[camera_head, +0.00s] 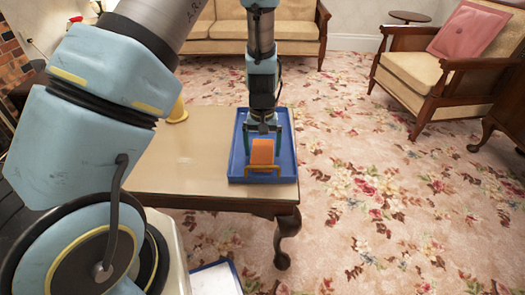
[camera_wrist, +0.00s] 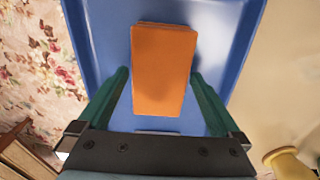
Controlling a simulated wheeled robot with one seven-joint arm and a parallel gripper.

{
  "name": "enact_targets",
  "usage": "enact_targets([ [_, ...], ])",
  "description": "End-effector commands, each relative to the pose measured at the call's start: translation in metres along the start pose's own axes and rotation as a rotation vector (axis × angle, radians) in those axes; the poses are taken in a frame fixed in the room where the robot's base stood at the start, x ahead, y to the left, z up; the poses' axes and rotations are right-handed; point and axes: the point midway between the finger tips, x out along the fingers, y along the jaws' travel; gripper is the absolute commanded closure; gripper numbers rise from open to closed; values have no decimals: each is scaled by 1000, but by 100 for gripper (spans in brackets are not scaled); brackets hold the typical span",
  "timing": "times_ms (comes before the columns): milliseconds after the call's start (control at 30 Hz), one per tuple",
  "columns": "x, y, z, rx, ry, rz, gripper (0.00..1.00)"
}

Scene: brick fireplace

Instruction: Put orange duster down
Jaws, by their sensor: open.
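The orange duster (camera_head: 262,153) is a block standing in the blue tray (camera_head: 238,170) on the table. A tan strip shows along its lower front. My gripper (camera_head: 263,140) is above the tray with its fingers down around the duster. In the wrist view, the duster (camera_wrist: 162,70) lies between the two green fingers of my gripper (camera_wrist: 162,88). The jaws are open. A small gap shows at the left finger, and the right finger is close to the duster; I cannot tell whether it touches. The blue tray (camera_wrist: 227,45) lies beneath.
The wooden table (camera_head: 190,172) has bare top left of the tray. A yellow object (camera_head: 178,111) stands near its back. A tan sofa (camera_head: 285,30) and an armchair (camera_head: 415,75) with a pink cushion stand beyond. Floral carpet (camera_head: 360,200) is clear on the right.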

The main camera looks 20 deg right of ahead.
Motion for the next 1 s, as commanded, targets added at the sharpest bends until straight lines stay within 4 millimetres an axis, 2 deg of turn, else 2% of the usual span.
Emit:
enact_targets([
  [200, -49, 1, -1, -1, 5, 3, 0],
  [400, -87, 1, -1, 0, 4, 2, 0],
  [600, -106, 0, 0, -1, 1, 1, 0],
  [833, -110, -2, 0, -3, 0, 1, 0],
  [933, -117, -17, 2, -25, 3, 6, 0],
  [1000, -127, -40, 5, -55, 10, 14, 0],
])
